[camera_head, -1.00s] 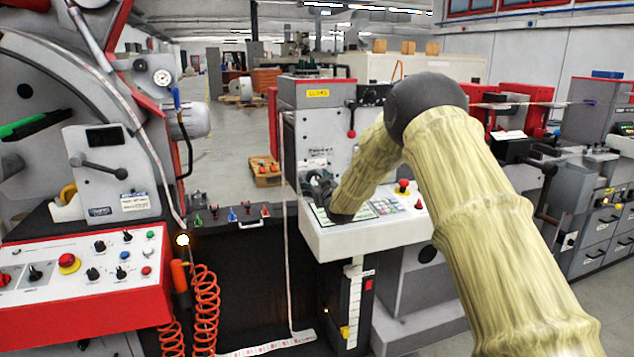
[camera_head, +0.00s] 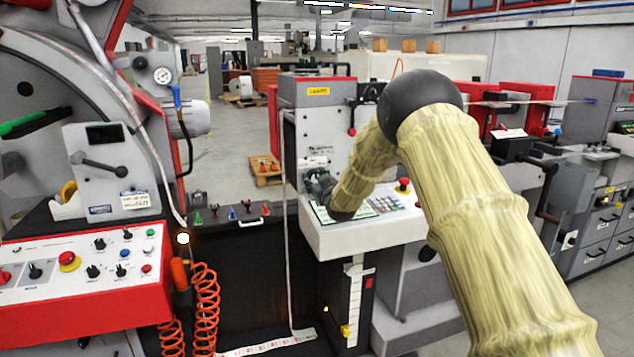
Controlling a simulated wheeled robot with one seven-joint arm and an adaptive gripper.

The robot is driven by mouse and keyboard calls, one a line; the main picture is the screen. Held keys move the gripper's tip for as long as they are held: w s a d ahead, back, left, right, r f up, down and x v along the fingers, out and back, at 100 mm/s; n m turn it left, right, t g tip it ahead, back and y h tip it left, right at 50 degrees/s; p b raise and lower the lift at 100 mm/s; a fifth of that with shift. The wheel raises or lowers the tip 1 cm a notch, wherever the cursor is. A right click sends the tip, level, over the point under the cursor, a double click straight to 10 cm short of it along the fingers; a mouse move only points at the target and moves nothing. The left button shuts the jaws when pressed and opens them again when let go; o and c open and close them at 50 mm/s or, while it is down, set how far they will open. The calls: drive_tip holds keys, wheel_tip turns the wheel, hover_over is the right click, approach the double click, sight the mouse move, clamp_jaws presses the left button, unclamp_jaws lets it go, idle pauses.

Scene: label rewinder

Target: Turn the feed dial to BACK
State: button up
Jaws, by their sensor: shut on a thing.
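My gripper (camera_head: 312,180) is small and dark in the view. It is at the front face of the grey machine (camera_head: 318,145), just above the left end of its white console (camera_head: 355,238). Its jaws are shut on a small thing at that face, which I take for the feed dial. The fingers and wrist hide the dial, so its pointer and the word BACK cannot be read.
A red-edged control panel (camera_head: 85,265) with several knobs stands at the left. A paper strip (camera_head: 287,230) hangs just left of my gripper. The console's keypad (camera_head: 385,204) and red button (camera_head: 403,185) are close to the right of my wrist.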

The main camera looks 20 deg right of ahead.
drive_tip(key=n+b, duration=0.2)
drive_tip(key=n, duration=0.1)
drive_tip(key=shift+f+n, duration=0.1)
drive_tip(key=shift+n, duration=0.3)
drive_tip(key=shift+n+b, duration=1.05)
drive_tip(key=shift+n, duration=0.55)
drive_tip(key=o, duration=1)
drive_tip(key=shift+s, duration=0.1)
drive_tip(key=s, duration=1.2)
drive_tip(key=shift+d, duration=0.25)
drive_tip(key=shift+w, duration=0.1)
